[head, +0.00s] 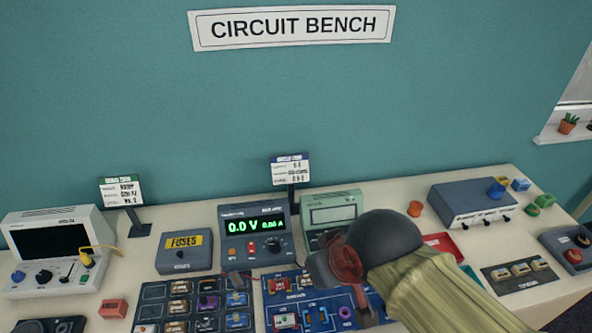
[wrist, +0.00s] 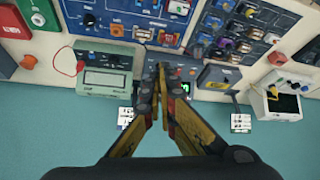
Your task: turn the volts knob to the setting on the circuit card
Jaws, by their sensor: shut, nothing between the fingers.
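My gripper (head: 332,272) is shut and empty, in front and to the right of the supply in the head view. In the wrist view my gripper (wrist: 161,72) points over the bench, and its fingers hide most of the supply (wrist: 187,76).
A green meter (head: 333,208) stands right of the supply, partly behind my arm. A fuses box (head: 183,252) is at its left. A blue circuit board (head: 287,312) and a dark parts tray (head: 150,291) lie in front. A second card (head: 121,190) stands at left.

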